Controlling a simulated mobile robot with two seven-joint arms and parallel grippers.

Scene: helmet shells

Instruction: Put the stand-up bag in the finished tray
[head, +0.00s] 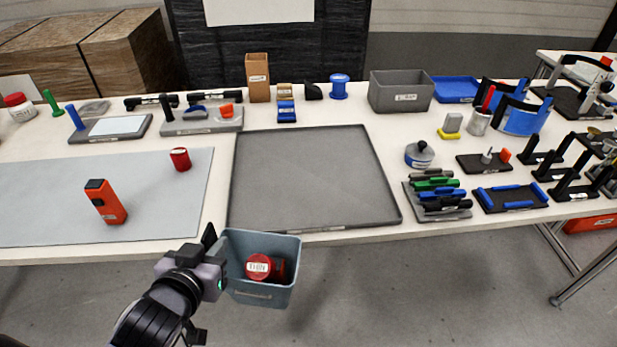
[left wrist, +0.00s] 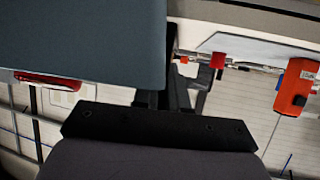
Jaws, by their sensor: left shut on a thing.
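A brown upright bag-like container (head: 257,78) with a small label stands at the back of the table; it looks like the stand-up bag. A large flat dark grey tray (head: 310,180) lies empty at the middle of the table; I cannot read whether it is the finished tray. My left gripper (head: 217,262) is shut on the wall of a blue-grey bin (head: 267,293), held in front of the table edge. A red labelled jar (head: 262,267) lies in the bin. In the left wrist view the bin (left wrist: 80,38) fills the upper left. My right gripper is not in view.
A grey mat (head: 50,200) at left carries an orange device (head: 106,203) and a red can (head: 181,159). A grey box (head: 401,92) and blue tray (head: 455,89) stand at the back right. Racks of markers and tools crowd the right side.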

